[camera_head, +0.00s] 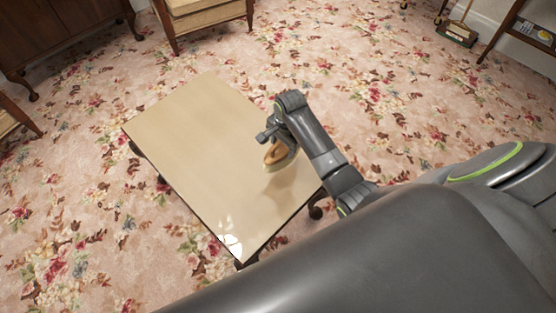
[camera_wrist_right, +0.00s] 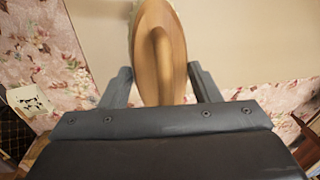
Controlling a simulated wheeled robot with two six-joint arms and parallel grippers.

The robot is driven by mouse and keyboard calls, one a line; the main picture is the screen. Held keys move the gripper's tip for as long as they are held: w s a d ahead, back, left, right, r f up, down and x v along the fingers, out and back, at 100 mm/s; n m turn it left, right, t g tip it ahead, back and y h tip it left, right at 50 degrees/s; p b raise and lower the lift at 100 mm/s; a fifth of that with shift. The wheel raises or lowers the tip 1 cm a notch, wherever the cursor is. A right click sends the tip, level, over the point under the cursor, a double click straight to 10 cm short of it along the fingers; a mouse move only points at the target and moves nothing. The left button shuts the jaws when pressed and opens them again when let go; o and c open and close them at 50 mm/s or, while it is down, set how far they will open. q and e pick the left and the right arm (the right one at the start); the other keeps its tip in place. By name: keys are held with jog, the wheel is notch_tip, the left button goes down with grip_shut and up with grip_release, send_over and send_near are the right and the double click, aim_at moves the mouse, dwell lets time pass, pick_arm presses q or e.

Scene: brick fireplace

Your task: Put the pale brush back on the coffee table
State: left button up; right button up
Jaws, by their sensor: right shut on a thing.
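The pale brush (camera_head: 276,155) has an orange-brown wooden back and a pale edge of bristles. My right gripper (camera_head: 268,139) is shut on it over the right part of the coffee table (camera_head: 190,130), a low table with a plain cream top. In the right wrist view the brush (camera_wrist_right: 160,50) stands between the two fingers of the right gripper (camera_wrist_right: 164,82), with the table top (camera_wrist_right: 235,40) behind it. I cannot tell whether the brush touches the top. My left gripper is not in view.
The rest of the table top is bare. A dark wooden cabinet (camera_head: 60,40) stands at the upper left, and a wooden chair (camera_head: 200,18) at the top. A dark shelf (camera_head: 525,35) is at the upper right. Floral carpet surrounds the table.

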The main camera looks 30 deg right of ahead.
aim_at(284, 150)
jog(key=f, duration=0.3)
jog(key=f+b, duration=0.1)
jog(key=shift+s+f, duration=0.3)
jog(key=shift+f+b, duration=0.45)
jog(key=shift+f, duration=1.65)
jog(key=shift+f, duration=0.15)
jog(key=o, duration=1.1)
